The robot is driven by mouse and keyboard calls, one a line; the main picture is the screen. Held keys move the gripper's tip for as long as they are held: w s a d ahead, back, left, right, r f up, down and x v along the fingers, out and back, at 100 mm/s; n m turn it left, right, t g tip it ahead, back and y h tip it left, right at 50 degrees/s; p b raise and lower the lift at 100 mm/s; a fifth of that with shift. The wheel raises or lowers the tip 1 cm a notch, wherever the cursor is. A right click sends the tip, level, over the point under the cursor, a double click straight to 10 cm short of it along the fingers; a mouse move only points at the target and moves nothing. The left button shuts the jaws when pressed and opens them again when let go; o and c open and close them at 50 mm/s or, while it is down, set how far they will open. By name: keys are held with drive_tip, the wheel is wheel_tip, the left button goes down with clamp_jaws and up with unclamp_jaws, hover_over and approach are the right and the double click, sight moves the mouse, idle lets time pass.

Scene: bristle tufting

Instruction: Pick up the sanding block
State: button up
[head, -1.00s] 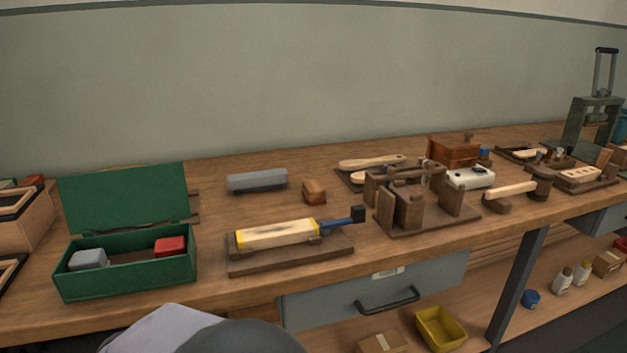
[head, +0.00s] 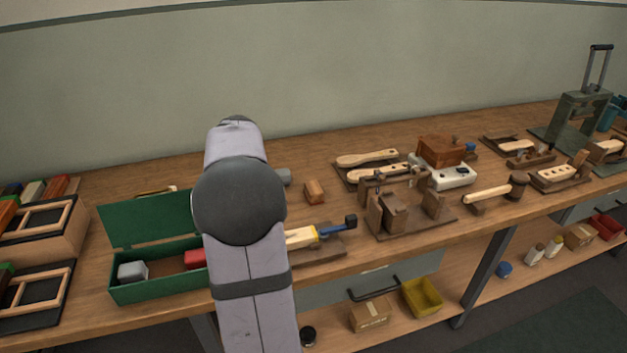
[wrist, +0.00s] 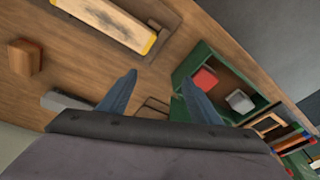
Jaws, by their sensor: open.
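I cannot tell for sure which piece is the sanding block. A small brown block (head: 314,191) lies on the bench behind the clamp board; it also shows in the wrist view (wrist: 25,59). A long grey block (head: 284,176) lies left of it, mostly hidden by my arm; the wrist view shows part of it (wrist: 66,101). The open green box (head: 160,289) holds a grey block (head: 132,271) and a red block (head: 195,258). My gripper (wrist: 160,77) is open and empty over the bench, between the long grey block and the green box. My arm hides it in the head view.
A board with a yellow-edged piece (wrist: 112,22) lies near the bench's front edge. A wooden fixture (head: 400,213) stands right of it. Trays with frames (head: 40,235) are at the left. Bare bench lies around the brown block.

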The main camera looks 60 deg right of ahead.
drive_tip(key=s+d+m+h+p, duration=0.1)
drive_tip(key=s+d+m+p, duration=0.15)
drive_tip(key=d, duration=1.35)
drive_tip(key=m+h+p, duration=0.2)
drive_tip(key=m+p, duration=0.1)
hover_over(315, 190)
drive_tip(key=s+a, duration=0.2)
wheel_tip(315, 190, down, 3)
drive_tip(key=shift+n+t, duration=0.25)
drive_tip(key=shift+t, duration=0.05)
drive_tip(key=shift+p+x, duration=1.45)
drive_tip(key=shift+x, duration=2.2)
drive_tip(key=c, duration=1.2)
